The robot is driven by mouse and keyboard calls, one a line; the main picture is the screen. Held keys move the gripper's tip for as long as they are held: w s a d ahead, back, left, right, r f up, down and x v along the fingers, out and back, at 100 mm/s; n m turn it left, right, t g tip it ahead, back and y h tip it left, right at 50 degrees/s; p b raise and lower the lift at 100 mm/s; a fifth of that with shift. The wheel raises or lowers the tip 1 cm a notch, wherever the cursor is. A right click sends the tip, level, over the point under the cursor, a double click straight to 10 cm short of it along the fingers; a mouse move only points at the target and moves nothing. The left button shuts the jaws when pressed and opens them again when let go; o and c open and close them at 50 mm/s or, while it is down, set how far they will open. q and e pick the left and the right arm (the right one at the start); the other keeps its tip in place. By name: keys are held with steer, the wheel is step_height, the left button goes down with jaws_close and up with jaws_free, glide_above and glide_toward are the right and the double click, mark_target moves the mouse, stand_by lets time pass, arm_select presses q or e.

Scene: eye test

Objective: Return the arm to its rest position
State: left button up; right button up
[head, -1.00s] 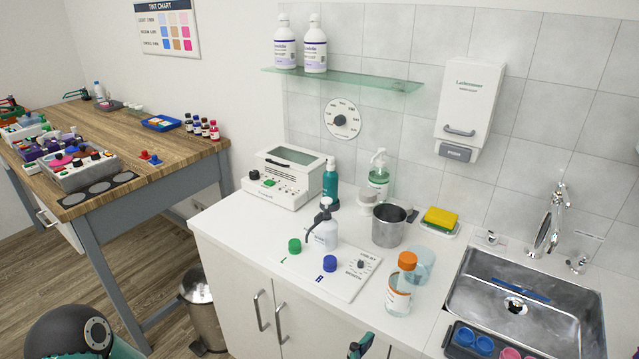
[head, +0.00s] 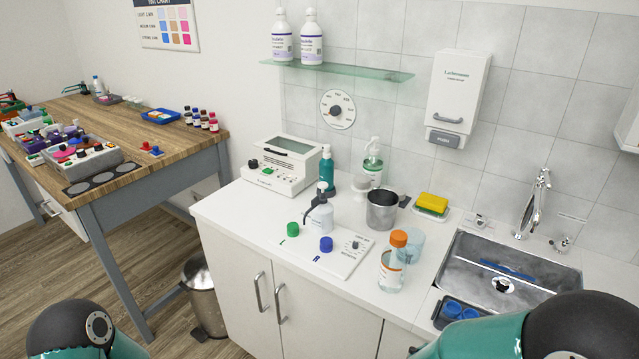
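Neither of my grippers shows in the head view. My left arm (head: 72,332) enters at the bottom left corner, with only a dark rounded joint and a strip of teal link visible. My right arm (head: 570,328) fills the bottom right corner with a large dark joint and a teal link. It covers the lower front of the sink area. What either gripper holds is hidden.
A white counter (head: 225,207) carries a plate with green and blue knobs, a steel cup (head: 382,212) and an orange-capped bottle (head: 392,268). A sink (head: 455,262) is at right. A wooden table (head: 130,178) stands left, a steel bin (head: 203,305) between.

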steer(key=s+d+f+n+g+y, duration=0.1)
steer(key=d+f+y, duration=0.15)
steer(key=f, duration=0.75)
steer(key=d+f+n+g+y, duration=0.15)
steer(key=f+y, duration=0.25)
steer(key=f, duration=0.6)
steer(key=s+a+f+n+g+y, duration=0.3)
steer(key=s+a+f+y, duration=0.3)
steer(key=s+a, duration=0.5)
steer(key=shift+a+n+g+y, duration=0.35)
steer(key=shift+a+g+y, duration=0.55)
steer(key=shift+a, duration=0.65)
